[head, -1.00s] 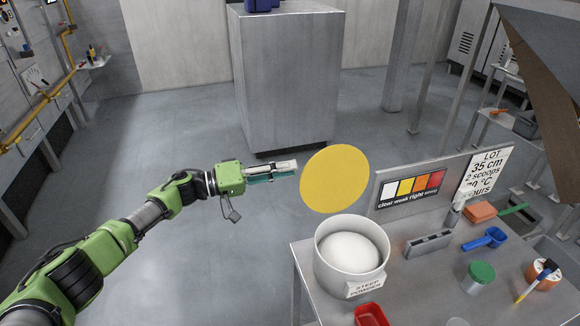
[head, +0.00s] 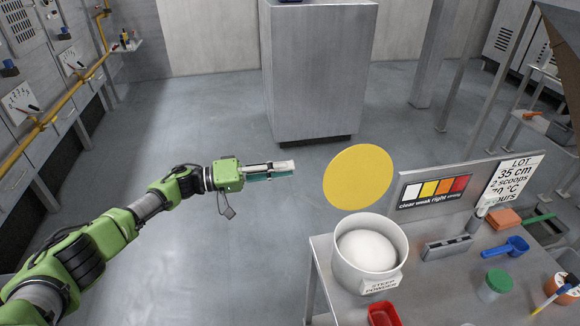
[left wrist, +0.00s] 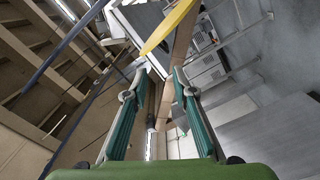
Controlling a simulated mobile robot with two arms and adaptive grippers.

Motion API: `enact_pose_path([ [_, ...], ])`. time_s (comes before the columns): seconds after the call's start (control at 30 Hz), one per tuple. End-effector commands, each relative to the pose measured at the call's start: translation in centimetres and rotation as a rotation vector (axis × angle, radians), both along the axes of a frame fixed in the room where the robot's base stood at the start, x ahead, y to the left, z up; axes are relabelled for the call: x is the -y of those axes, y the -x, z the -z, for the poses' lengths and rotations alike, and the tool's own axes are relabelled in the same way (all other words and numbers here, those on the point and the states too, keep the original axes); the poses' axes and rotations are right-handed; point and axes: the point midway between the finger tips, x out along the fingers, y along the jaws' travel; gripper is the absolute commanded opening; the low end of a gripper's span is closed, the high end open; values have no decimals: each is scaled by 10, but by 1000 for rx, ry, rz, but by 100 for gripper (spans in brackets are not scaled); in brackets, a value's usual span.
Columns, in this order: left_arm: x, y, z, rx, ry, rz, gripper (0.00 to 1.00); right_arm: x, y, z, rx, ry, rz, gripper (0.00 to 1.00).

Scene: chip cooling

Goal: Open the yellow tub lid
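The yellow lid (head: 358,178) is a round disc standing raised and steeply tilted above the back rim of a white tub (head: 352,267). The tub's mouth is uncovered and a white mound (head: 366,249) shows inside; its label reads "STEEP POWDER". My left gripper (head: 290,171) is left of the lid, with a visible gap between them in the head view. In the left wrist view the left gripper's teal-padded fingers (left wrist: 162,95) are spread apart with nothing clearly held. A yellow edge of the lid (left wrist: 167,27) shows beyond them. My right gripper is not in view.
The tub stands at the left end of a metal table (head: 322,243). A red tray (head: 383,314), grey slotted block (head: 447,248), blue scoop (head: 507,247) and green-lidded jar (head: 495,284) are nearby. A colour-chart panel (head: 432,192) stands behind. The floor left of the table is clear.

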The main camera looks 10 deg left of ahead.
Motion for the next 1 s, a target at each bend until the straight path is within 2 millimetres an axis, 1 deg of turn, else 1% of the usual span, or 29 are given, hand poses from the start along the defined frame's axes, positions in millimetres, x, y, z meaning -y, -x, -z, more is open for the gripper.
enact_pose_path([
  [0.2,-15,6,-1,1,0,-2,25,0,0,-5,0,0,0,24],
  [0.8,-54,22,0,0,0,-1,25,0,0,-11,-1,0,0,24],
  [1.0,-62,26,0,0,0,-1,25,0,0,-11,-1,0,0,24],
])
